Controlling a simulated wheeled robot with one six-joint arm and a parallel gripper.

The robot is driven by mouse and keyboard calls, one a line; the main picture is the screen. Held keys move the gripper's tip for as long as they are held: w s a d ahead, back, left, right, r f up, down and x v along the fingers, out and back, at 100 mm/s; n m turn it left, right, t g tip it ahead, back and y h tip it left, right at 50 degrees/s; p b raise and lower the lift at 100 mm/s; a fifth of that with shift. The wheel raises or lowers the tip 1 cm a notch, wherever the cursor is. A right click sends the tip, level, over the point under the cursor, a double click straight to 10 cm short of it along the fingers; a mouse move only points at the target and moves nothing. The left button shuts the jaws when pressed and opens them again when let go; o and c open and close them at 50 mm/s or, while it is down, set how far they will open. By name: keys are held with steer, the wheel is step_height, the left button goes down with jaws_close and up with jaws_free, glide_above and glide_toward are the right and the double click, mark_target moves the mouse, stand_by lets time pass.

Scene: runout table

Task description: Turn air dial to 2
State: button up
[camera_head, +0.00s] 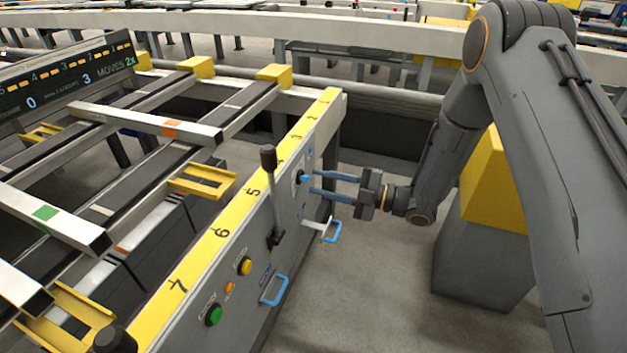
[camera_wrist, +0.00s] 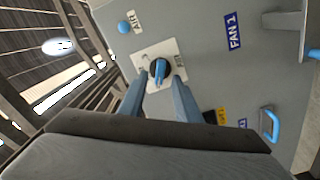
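The air dial (camera_wrist: 160,70) is a round black knob with a blue grip bar on a white plate, next to the AIR label (camera_wrist: 136,20) on the grey panel. In the head view the dial (camera_head: 303,177) is a small dark and blue spot on the panel's side. The plate's markings are too small to read, so I cannot tell the setting. My gripper (camera_head: 311,183) has two blue fingers, apart, pointing at the panel. In the wrist view its fingertips (camera_wrist: 159,83) lie on either side of the dial, near its face. I cannot tell whether they touch it.
A black-knobbed lever (camera_head: 272,205) stands left of the dial. Blue handles (camera_head: 274,290) stick out below, by a green button (camera_head: 213,314) and a yellow button (camera_head: 244,265). A blue knob (camera_wrist: 124,27) sits by the AIR label.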

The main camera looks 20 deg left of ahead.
mark_target(304, 178)
steer(key=shift+w+a, duration=0.15)
steer(key=shift+a, duration=1.2)
jaws_close()
